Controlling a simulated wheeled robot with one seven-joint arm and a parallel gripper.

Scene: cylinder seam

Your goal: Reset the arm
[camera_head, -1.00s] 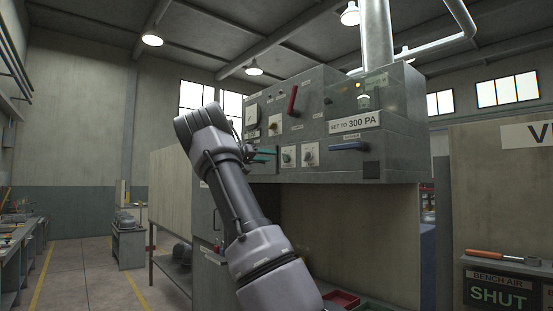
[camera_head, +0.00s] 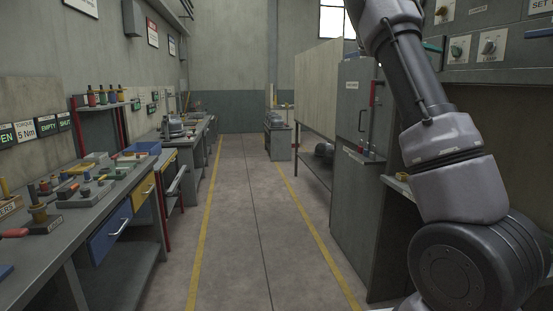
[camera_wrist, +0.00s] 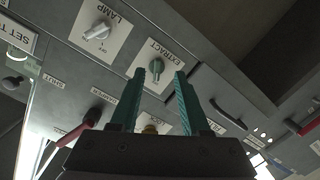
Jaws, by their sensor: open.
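My gripper (camera_wrist: 158,98) shows in the wrist view with two green ribbed fingers apart and nothing between them. It faces a grey control panel, seen at a slant. I cannot tell whether the fingers touch the panel. The panel (camera_head: 490,75) shows behind the arm there, with the same two knobs.
A workbench (camera_head: 75,225) with tools and blue and yellow drawers lines the left. A grey cabinet (camera_head: 350,190) stands just left of my arm. The aisle floor (camera_head: 250,230) between the yellow lines is clear. A red-handled lever (camera_wrist: 80,142) is near the gripper.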

